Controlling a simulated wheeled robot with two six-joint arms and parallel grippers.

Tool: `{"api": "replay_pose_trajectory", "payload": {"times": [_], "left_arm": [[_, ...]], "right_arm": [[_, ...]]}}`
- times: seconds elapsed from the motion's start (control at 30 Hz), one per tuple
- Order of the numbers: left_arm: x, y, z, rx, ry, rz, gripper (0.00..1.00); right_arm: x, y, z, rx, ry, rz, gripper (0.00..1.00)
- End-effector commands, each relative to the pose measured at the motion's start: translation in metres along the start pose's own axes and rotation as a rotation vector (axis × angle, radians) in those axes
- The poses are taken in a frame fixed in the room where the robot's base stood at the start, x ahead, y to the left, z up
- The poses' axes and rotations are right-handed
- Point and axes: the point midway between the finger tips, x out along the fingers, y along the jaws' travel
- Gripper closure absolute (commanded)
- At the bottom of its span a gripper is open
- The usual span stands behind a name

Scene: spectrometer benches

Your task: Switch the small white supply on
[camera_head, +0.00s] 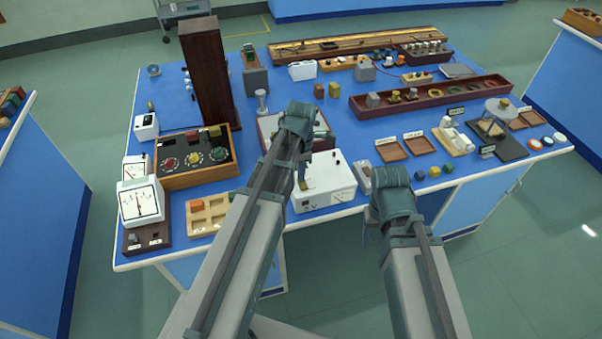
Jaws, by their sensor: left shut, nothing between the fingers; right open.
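The small white supply (333,183) is a low white box at the front edge of the blue bench, with small fittings on top and dark knobs and labels on its front face. My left gripper (302,184) points down over the left part of its top, shut and empty. Its tips are at or just above the top; I cannot tell whether they touch.
A white dial meter (141,201) and a wooden tray (209,213) stand left of my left arm. A box with coloured knobs (194,158) and a tall dark wooden box (207,75) stand behind. A small grey block (364,171) is close to the supply's right.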

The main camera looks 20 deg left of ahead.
Motion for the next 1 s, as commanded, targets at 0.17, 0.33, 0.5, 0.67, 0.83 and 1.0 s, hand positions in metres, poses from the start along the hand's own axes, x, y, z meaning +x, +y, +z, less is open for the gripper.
{"api": "replay_pose_trajectory", "payload": {"times": [0.17, 0.33, 0.5, 0.67, 0.83, 1.0], "left_arm": [[-0.001, 0.000, 0.000, 0.000, 0.000, 0.000, 1.00], [0.003, 0.001, 0.000, 0.000, 0.000, 0.000, 1.00], [0.003, 0.001, 0.000, 0.000, 0.000, 0.000, 1.00], [0.002, -0.002, 0.000, 0.000, 0.000, 0.000, 1.00], [-0.001, -0.009, -0.001, 0.001, 0.000, -0.002, 1.00], [-0.003, -0.015, 0.000, 0.001, 0.000, -0.001, 1.00]], "right_arm": [[-0.001, 0.000, 0.000, 0.000, 0.000, 0.000, 0.34], [0.003, 0.000, 0.000, 0.000, 0.000, 0.000, 0.34], [0.003, 0.000, 0.000, 0.000, 0.000, 0.000, 0.34], [0.002, 0.000, 0.000, 0.000, 0.000, 0.000, 0.34], [-0.001, 0.000, 0.000, 0.000, 0.000, 0.000, 0.34], [-0.003, 0.000, 0.000, 0.000, 0.000, 0.000, 0.34]]}}
